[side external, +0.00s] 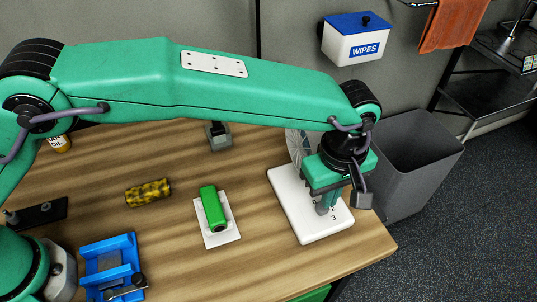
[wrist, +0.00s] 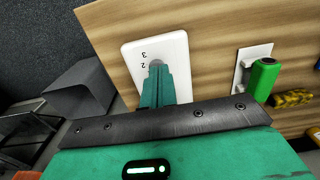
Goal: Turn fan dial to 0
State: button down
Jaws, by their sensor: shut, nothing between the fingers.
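The fan's white base (side external: 288,200) stands at the right end of the wooden table in the side view; its grille (side external: 297,146) shows partly behind my arm. My gripper (side external: 325,208) points down over the front part of the base, with its fingers shut and nothing held between them. Digits 2 and 3 show on the base beside the fingertips. In the wrist view the base (wrist: 180,48) lies beyond my gripper (wrist: 157,72), with digits 3 and 2 to the left of the fingertips. The dial is mostly hidden by the fingers; a small grey rounded edge shows at their tips. I cannot tell its setting or whether the fingers touch it.
A yellow-black roller (side external: 148,193) and a blue fixture (side external: 108,262) lie further left. A grey bin (side external: 410,165) stands beyond the table's right edge. Bare wood separates the fan and card.

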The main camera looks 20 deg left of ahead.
jog(key=shift+f, duration=3.35)
jog(key=shift+w, duration=0.25)
jog(key=shift+w+d, duration=0.3)
jog(key=shift+s+d, duration=0.3)
jog(key=shift+d, duration=0.05)
notch_tip(320, 180, up, 6)
